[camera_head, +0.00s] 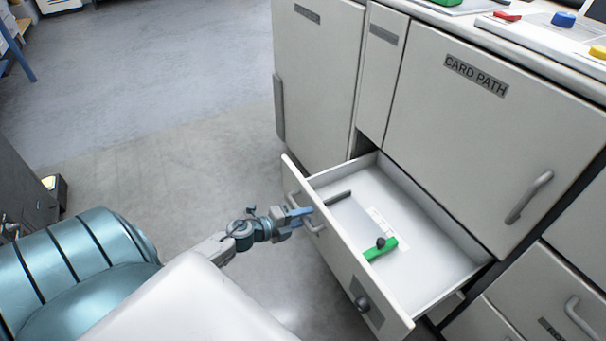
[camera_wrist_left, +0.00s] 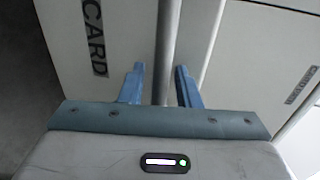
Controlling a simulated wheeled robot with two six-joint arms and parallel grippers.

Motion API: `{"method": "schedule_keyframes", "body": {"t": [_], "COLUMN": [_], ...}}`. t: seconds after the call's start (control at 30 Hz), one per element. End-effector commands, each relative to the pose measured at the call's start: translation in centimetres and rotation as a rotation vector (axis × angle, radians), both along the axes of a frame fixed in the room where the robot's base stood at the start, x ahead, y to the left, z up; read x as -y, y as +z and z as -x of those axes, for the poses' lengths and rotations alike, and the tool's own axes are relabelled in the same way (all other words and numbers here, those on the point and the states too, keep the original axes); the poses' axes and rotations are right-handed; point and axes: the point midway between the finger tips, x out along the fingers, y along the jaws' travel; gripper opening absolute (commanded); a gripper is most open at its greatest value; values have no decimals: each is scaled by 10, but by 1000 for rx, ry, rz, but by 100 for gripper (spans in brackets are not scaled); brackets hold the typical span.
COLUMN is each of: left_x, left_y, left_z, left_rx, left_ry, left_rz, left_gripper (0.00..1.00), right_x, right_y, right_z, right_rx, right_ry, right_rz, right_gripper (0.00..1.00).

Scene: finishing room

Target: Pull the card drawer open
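The card drawer (camera_head: 341,251) is pulled out from the cabinet, with its inside showing. My left gripper (camera_head: 302,213) is at this handle. In the left wrist view, its blue fingers (camera_wrist_left: 160,80) stand apart, one on each side of the bar, with narrow gaps. My right gripper is out of view.
A closed CARD PATH door (camera_head: 480,125) with a handle stands behind the drawer. The counter above holds coloured parts, including a blue one (camera_head: 563,19). The floor (camera_head: 170,130) left of the cabinet is clear.

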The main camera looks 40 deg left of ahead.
Motion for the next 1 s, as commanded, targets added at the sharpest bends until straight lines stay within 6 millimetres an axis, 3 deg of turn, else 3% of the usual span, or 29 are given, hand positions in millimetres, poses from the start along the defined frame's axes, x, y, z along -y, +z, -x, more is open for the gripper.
{"method": "schedule_keyframes", "body": {"t": [0.37, 0.77, 1.0], "left_x": [-2, -21, -30], "left_y": [0, 9, 16], "left_z": [3, 51, 72], "left_rx": [0, -4, -2], "left_ry": [0, -3, -2], "left_rz": [0, -2, 1], "left_gripper": [32, 32, 32], "right_x": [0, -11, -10], "right_y": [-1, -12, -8], "right_z": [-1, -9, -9], "right_rx": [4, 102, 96], "right_ry": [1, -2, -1], "right_rz": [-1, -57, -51], "right_gripper": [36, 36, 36]}}
